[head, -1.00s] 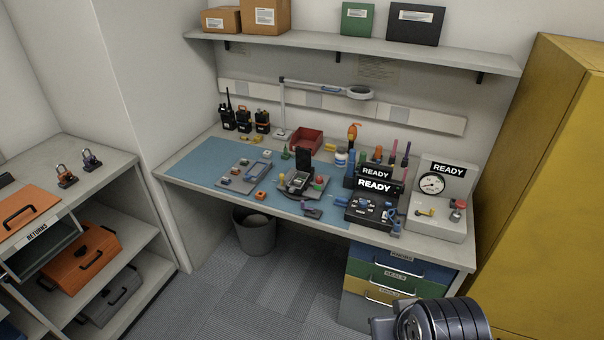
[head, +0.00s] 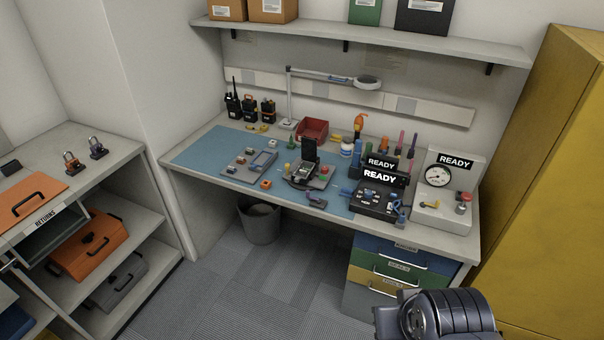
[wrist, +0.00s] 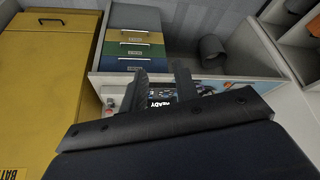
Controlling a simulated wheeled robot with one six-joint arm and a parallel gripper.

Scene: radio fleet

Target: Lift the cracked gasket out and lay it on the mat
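The blue mat (head: 205,158) lies across the left and middle of the workbench. On it, an opened radio with a dark upright part sits in a grey holder (head: 299,181). I cannot make out the cracked gasket; at this distance it is too small or hidden. A grey tray (head: 237,175) with small parts lies left of the holder. My gripper (wrist: 160,84) shows two dark fingers standing apart with nothing seen between them, well away from the radio. In the head view only a dark link of my arm shows, at the bottom right.
Black READY boxes (head: 378,192) and a gauge unit (head: 438,203) stand at the bench's right. A magnifier lamp (head: 368,83) hangs over the back. A yellow cabinet (head: 550,200) is at right, an open shelf unit (head: 130,210) at left. A bin (head: 260,225) stands under the bench.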

